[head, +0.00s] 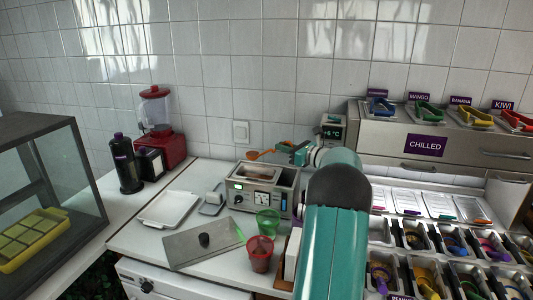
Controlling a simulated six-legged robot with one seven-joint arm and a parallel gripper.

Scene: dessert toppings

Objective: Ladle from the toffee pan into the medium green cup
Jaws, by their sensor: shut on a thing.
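My gripper (299,153) is shut on the handle of an orange ladle (266,152), held up level above the warmer. The ladle's bowl points left, and whether it holds anything is too small to tell. The steel warmer (263,203) stands on the white counter with a dark brown area (256,173) in its top, apparently the toffee pan. A translucent green cup (267,222) stands upright in front of the warmer, below and apart from the ladle. My arm hides the area to the right of the warmer.
A red cup (260,256) stands in front of the green cup. A steel board (203,248) with a dark lump, a white tray (169,208), a black bottle (126,166) and a red blender (157,130) are at left. Topping bins (421,270) fill the right.

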